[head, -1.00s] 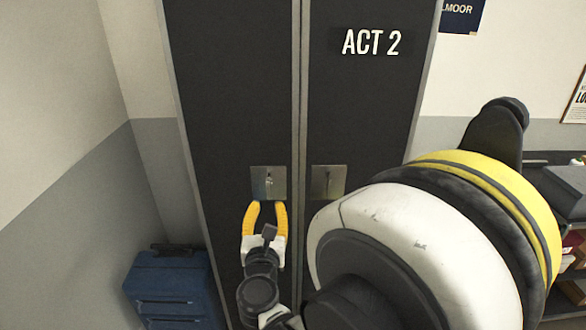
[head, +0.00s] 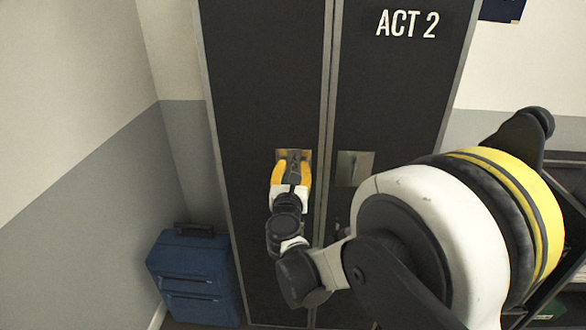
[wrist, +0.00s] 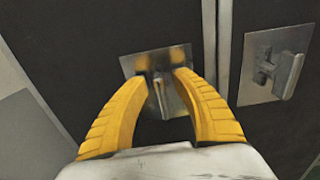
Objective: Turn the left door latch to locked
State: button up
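The left door's latch is a small metal lever (wrist: 160,97) on a square metal plate (wrist: 155,62), seen in the wrist view. The lever points roughly straight down in that picture. My gripper (wrist: 162,77) has its two yellow fingers apart, one on each side of the lever, with gaps showing. The tips are close to the plate and reflect in it; I cannot tell whether they touch it. In the head view, my gripper (head: 292,168) covers most of the left plate (head: 305,153) and hides the lever.
The right door has a similar plate (head: 361,168) with its own lever (wrist: 287,76), close to the right of my gripper. Both dark doors look closed. A blue suitcase (head: 193,275) stands at the lower left by the wall.

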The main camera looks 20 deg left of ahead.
jog(key=shift+c, duration=0.5)
grip_shut()
jog(key=shift+m, duration=0.3)
jog(key=m, duration=0.2)
jog(key=m+b, duration=0.1)
jog(key=m, duration=0.1)
jog(key=shift+d+f, duration=0.1)
jog(key=shift+d, duration=0.25)
jog(key=m, duration=0.3)
jog(key=m+b, duration=0.1)
jog(key=shift+w+d+f+m, duration=0.1)
jog(key=shift+d+f+m, duration=0.15)
jog(key=shift+m, duration=0.15)
jog(key=m, duration=0.2)
jog(key=m+b, duration=0.1)
jog(key=m, duration=0.1)
jog(key=shift+d+f+m, duration=0.15)
jog(key=shift+f+m, duration=0.05)
jog(key=shift+m, duration=0.1)
jog(key=shift+w+f+m+b, duration=0.1)
jog(key=shift+f+m+b, duration=0.1)
jog(key=shift+m, duration=0.8)
jog(key=shift+f+m+b, duration=0.1)
jog(key=shift+m+b, duration=0.1)
jog(key=shift+m, duration=0.8)
